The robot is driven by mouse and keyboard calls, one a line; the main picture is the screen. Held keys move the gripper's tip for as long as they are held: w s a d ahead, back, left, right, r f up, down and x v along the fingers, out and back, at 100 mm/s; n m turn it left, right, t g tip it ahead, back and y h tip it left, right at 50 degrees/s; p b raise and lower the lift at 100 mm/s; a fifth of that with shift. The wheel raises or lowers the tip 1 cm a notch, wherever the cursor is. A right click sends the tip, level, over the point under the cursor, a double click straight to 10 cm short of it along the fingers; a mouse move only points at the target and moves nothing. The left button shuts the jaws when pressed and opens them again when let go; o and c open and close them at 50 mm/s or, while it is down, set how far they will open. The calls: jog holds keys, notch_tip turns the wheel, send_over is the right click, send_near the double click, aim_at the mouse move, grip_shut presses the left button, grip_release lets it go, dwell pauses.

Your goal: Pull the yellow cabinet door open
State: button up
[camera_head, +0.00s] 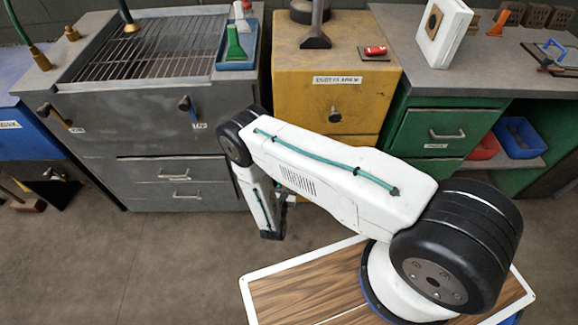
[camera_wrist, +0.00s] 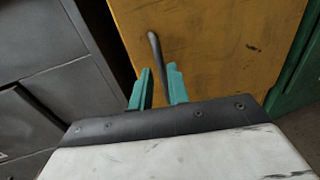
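The yellow cabinet (camera_head: 300,90) stands between a grey unit and a green one. Its lower door is largely hidden by my arm in the head view. In the wrist view the yellow door (camera_wrist: 225,50) fills the upper middle, with a dark bar handle (camera_wrist: 155,50) on it near its left side. My gripper (camera_wrist: 158,85) has its two teal fingers apart, one on each side of the handle's lower part. Contact with the handle cannot be made out. The gripper (camera_head: 270,232) also shows in the head view, low in front of the cabinets.
The grey unit (camera_head: 150,170) with drawers and a grill top is left of the yellow cabinet. The green cabinet (camera_head: 430,130) with a drawer is on the right. Open grey floor (camera_head: 150,260) lies in front of the grey unit.

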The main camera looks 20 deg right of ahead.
jog(key=x, duration=0.7)
jog(key=shift+w+f, duration=0.25)
jog(key=shift+f, duration=0.1)
grip_shut()
